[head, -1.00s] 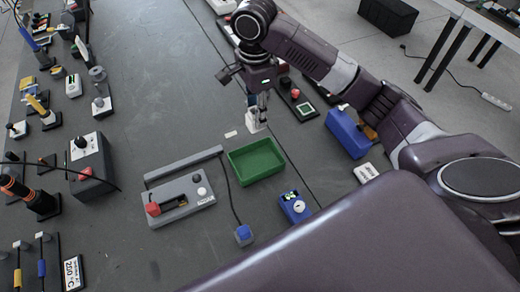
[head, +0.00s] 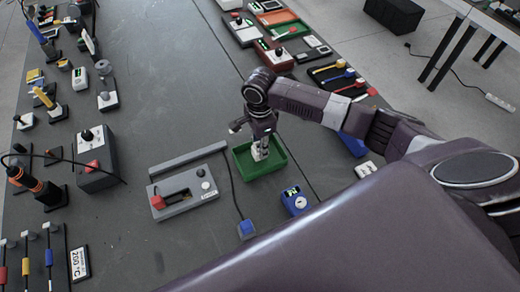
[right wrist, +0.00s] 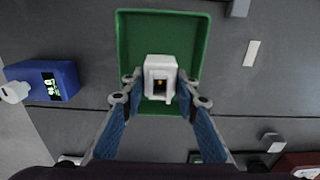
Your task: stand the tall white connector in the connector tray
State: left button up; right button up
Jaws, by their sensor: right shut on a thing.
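The green tray (head: 240,163) lies on the grey bench in the middle of the head view. My right gripper (head: 261,148) is over it, pointing down, shut on the tall white connector (head: 257,155). In the right wrist view the connector (right wrist: 160,65) sits upright between the two fingertips (right wrist: 160,88), its dark socket facing the camera. The tray (right wrist: 125,40) shows around and behind it, otherwise empty. Whether the connector's foot touches the tray floor cannot be told. My left gripper is not in view.
A grey device with a red knob (head: 157,202) lies left of the tray. A small blue device (head: 293,201) and a blue plug (head: 246,229) on a cable are near its front.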

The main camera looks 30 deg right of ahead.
jog(key=shift+f, duration=1.35)
jog(key=shift+f, duration=0.1)
jog(key=o, duration=1.1)
jog(key=shift+o, duration=0.2)
notch_tip(320, 180, up, 12)
jog(key=b, duration=0.1)
jog(key=shift+r, duration=0.2)
